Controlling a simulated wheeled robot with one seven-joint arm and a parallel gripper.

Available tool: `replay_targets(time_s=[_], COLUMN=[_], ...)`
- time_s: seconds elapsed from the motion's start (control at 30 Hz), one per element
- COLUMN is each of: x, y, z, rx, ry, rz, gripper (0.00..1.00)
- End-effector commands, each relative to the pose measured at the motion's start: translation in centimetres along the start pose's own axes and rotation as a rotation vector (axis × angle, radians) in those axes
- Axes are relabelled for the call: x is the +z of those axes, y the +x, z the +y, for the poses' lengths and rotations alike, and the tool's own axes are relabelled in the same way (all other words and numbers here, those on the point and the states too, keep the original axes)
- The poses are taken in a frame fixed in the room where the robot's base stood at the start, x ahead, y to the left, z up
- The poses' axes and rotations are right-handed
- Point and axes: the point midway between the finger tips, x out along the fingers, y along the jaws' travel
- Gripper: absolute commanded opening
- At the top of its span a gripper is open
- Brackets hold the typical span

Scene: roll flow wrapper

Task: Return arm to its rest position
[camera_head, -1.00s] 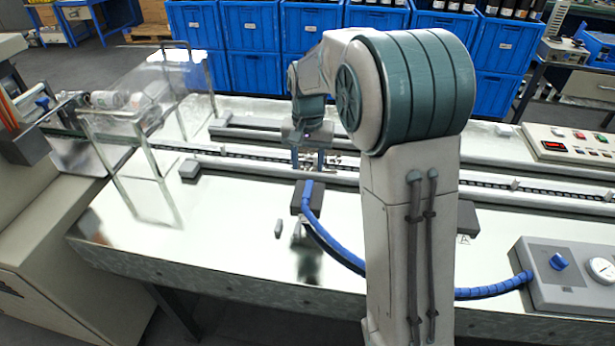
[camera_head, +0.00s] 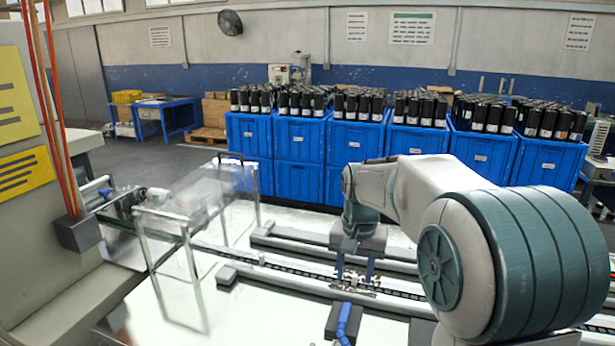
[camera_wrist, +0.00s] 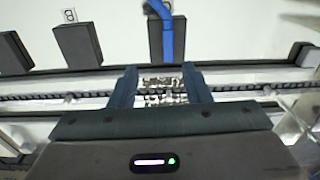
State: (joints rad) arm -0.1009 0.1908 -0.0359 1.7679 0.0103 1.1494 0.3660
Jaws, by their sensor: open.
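My gripper (camera_head: 355,272) hangs down over the conveyor chain (camera_head: 290,270) in the head view, with its two blue fingers apart. In the wrist view my gripper (camera_wrist: 160,82) is open, and small metal parts (camera_wrist: 160,90) of the conveyor show between and beyond the fingers. Nothing is held between the fingers. I cannot tell whether the fingertips touch the metal parts. My arm is bent, with its large shoulder joint at the lower right of the head view.
A clear guard (camera_head: 178,212) on metal legs stands left of my gripper. A dark block with a blue hose (camera_head: 344,318) is in front of it. Blue crates (camera_head: 300,135) with dark bottles stand behind the table. A large machine (camera_head: 35,190) is at left.

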Motion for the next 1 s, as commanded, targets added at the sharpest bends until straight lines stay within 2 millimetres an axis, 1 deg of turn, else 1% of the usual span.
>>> replay_targets(time_s=[0.03, 0.23, 0.37, 0.4, 0.5, 0.6, 0.7, 0.8, 1.0], x=[1.4, 7.5, 11.5, 12.7, 15.5, 17.6, 19.0, 19.7, 19.9], y=[-1.0, -2.4, -2.5, -2.3, -1.8, -1.2, -0.6, -0.3, -0.1], z=[0.9, 4.1, 6.0, 6.5, 7.8, 8.7, 9.2, 9.5, 9.6], rx=[-0.007, -0.026, -0.032, -0.033, -0.033, -0.031, -0.029, -0.028, -0.027], ry=[-0.015, -0.102, -0.16, -0.177, -0.218, -0.25, -0.272, -0.283, -0.287], rz=[0.016, 0.08, 0.123, 0.135, 0.165, 0.189, 0.206, 0.213, 0.214], gripper=[0.44, 0.44, 0.44, 0.44, 0.44, 0.44, 0.44, 0.44, 0.44])
